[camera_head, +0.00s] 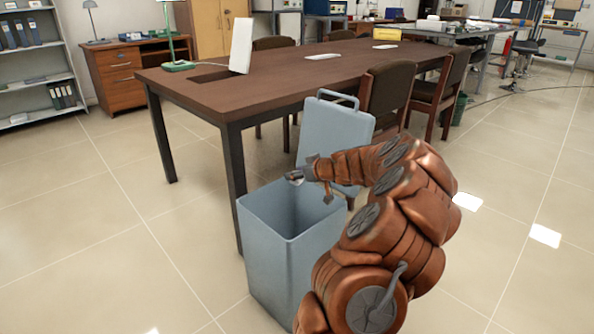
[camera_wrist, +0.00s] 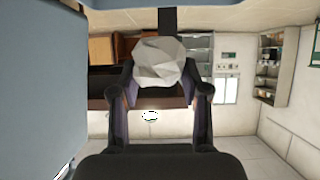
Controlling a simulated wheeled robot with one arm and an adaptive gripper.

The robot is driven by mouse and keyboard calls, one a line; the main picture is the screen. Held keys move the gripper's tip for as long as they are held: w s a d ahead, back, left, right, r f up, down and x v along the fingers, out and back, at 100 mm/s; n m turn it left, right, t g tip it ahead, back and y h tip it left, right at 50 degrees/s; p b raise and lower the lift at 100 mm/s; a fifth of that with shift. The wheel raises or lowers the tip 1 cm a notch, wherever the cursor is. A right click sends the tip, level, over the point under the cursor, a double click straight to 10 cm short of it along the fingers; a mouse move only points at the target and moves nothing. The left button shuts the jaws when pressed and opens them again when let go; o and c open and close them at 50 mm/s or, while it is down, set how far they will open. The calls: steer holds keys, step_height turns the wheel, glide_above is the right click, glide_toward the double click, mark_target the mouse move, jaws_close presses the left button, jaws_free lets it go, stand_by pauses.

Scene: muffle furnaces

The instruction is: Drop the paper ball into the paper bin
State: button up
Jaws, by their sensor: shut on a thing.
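The paper bin (camera_head: 290,267) is a tall blue-grey box, open at the top, with its lid (camera_head: 331,132) raised behind it. It stands on the floor in front of the table in the head view. My gripper (camera_head: 297,177) is above the bin's opening, near the back part of its rim. In the wrist view my gripper (camera_wrist: 160,85) is shut on a crumpled white paper ball (camera_wrist: 160,62), held between its two fingers. In the head view the ball is mostly hidden by the gripper and too small to make out clearly.
A long brown table (camera_head: 290,72) stands just behind the bin, with chairs (camera_head: 387,95) along its right side. A shelf (camera_head: 40,63) and a wooden desk (camera_head: 128,70) are at the back left. The tiled floor (camera_head: 100,240) is clear on the left.

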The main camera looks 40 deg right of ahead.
mark_target(302, 182)
steer(key=shift+f+b, duration=0.3)
steer(key=shift+f, duration=1.45)
steer(key=o, duration=0.8)
steer(key=v, duration=1.2)
